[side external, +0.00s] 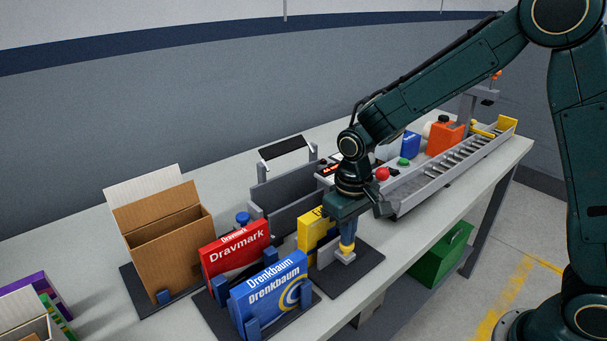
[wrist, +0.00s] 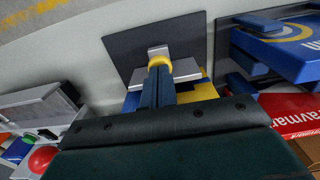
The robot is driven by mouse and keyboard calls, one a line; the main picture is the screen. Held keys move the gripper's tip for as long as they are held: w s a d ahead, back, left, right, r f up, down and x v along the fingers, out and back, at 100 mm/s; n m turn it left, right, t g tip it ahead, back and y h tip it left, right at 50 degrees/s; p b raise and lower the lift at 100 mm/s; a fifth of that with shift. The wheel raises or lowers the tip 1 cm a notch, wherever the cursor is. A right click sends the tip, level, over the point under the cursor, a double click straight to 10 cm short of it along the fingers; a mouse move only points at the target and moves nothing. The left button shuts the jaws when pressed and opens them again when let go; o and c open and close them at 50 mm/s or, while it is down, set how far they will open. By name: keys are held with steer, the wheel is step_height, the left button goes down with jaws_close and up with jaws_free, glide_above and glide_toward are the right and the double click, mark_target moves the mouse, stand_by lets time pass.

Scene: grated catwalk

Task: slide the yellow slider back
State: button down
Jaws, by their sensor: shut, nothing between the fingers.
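My gripper (side external: 346,246) is shut and points down over a dark base plate (side external: 358,275) near the table's front edge. At its fingertips is a rounded yellow piece (side external: 345,251), apparently the slider's knob, with a light grey block below it. The wrist view shows this yellow piece (wrist: 159,60) at the ends of the shut fingers (wrist: 158,72). I cannot tell whether the fingers touch it or stand just over it. A light grey plate (wrist: 187,70) lies beside it. A yellow box (side external: 312,229) stands just behind-left of my gripper, partly hidden by it.
A red Dravmark box (side external: 236,252) and a blue Drenkbaum box (side external: 270,292) stand close on the left. A brown carton (side external: 165,230) is farther left. A grey rail tray (side external: 450,166), a red ball-shaped knob (side external: 382,174) and an orange canister (side external: 445,138) are to the right.

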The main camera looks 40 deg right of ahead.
steer(key=shift+s+f, duration=0.15)
steer(key=shift+s, duration=0.35)
stand_by(0.4)
steer(key=shift+w+r, duration=0.15)
steer(key=shift+r, duration=1.25)
steer(key=shift+w+r, duration=0.1)
steer(key=shift+r, duration=1.65)
steer(key=s+d+r+t, duration=0.2)
steer(key=s+r, duration=0.4)
steer(key=s, duration=0.4)
steer(key=s+d+r+t, duration=0.3)
steer(key=s+d+r, duration=0.2)
steer(key=s, duration=0.5)
steer(key=shift+r+t, duration=0.3)
steer(key=shift+r, duration=0.15)
